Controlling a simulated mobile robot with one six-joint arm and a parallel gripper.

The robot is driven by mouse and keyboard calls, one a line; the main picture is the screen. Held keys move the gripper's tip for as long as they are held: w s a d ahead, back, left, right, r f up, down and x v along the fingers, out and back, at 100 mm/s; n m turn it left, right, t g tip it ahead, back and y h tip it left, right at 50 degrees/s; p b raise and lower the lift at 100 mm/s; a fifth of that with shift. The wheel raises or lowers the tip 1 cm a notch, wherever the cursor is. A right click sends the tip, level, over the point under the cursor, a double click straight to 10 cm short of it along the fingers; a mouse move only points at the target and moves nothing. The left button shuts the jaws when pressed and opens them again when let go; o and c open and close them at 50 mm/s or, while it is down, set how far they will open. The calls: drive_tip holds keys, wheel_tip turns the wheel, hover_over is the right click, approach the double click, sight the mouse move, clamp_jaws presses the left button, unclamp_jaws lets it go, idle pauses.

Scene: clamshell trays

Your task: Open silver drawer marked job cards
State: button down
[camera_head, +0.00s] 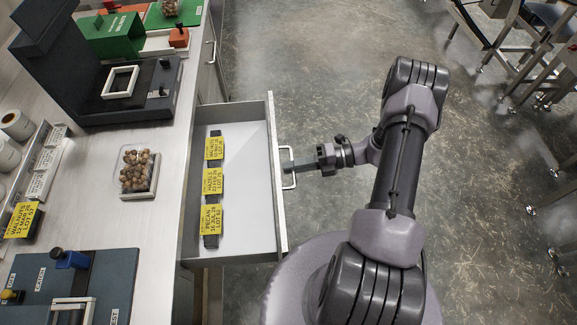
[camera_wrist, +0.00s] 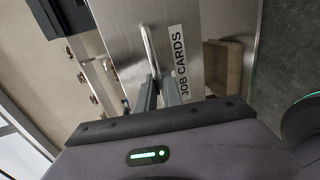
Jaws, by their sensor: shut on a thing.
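The silver drawer (camera_head: 233,250) stands pulled out from under the counter in the head view, with its white inside showing. Several black holders with yellow cards (camera_head: 213,182) lie in it in a row. The drawer front (camera_wrist: 189,45) shows in the wrist view with a white label (camera_wrist: 180,64) reading JOB CARDS. My gripper (camera_head: 290,168) is at the drawer front and shut on its bar handle (camera_head: 288,181). The handle also shows in the wrist view (camera_wrist: 149,45), running down between the fingers, whose tips partly hide it.
The counter holds a dark press (camera_head: 130,104), a clear tray of walnuts (camera_head: 138,173) and a dark board (camera_head: 60,283). Speckled floor (camera_head: 300,60) is open beyond my arm. Metal tables (camera_head: 490,40) stand at the upper right.

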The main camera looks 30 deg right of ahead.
drive_tip(key=c, duration=1.5)
unclamp_jaws()
drive_tip(key=p+v, duration=0.2)
drive_tip(key=v, duration=1.5)
drive_tip(key=shift+d+p, duration=0.2)
drive_tip(key=shift+p, duration=0.15)
